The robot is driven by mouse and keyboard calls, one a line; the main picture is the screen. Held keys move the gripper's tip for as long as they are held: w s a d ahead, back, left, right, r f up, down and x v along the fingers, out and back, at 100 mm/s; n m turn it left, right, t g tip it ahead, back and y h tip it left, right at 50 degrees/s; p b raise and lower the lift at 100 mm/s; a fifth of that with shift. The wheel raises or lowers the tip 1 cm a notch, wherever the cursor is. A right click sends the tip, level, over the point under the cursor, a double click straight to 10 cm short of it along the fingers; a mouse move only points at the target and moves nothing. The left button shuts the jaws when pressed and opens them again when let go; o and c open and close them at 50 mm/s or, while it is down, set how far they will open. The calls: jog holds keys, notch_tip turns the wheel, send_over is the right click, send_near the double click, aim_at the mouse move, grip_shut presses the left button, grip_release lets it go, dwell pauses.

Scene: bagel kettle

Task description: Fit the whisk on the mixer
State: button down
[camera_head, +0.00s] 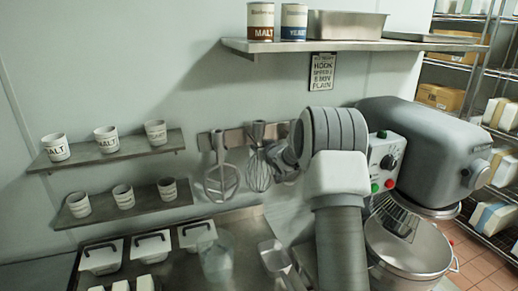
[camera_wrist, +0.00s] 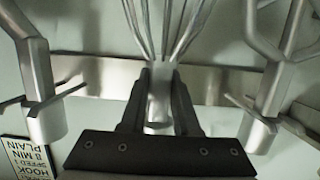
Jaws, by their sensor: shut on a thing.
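The whisk (camera_head: 258,172) hangs wires-down at the wall rack (camera_head: 232,138), between a flat paddle and the arm. In the wrist view, which looks inverted, my gripper (camera_wrist: 160,92) is shut on the shank of the whisk (camera_wrist: 166,28), with a finger on each side. The shank is still at the rack bar (camera_wrist: 100,72). In the head view my arm hides most of my gripper. The grey mixer (camera_head: 420,150) stands at the right, its steel bowl (camera_head: 408,255) below the head. The whisk is well to the left of the mixer.
A paddle (camera_head: 222,180) hangs left of the whisk; a hook-like tool (camera_wrist: 38,85) is on its other side, close to my fingers. A high shelf (camera_head: 340,45) is above. White-lidded bins (camera_head: 100,258) stand below.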

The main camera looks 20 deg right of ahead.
jog(key=shift+r, duration=0.1)
jog(key=s+b, duration=0.3)
jog(key=s, duration=0.8)
dwell(0.7)
jog(key=s, duration=1.2)
jog(key=shift+b, duration=0.45)
jog(key=shift+a, duration=0.15)
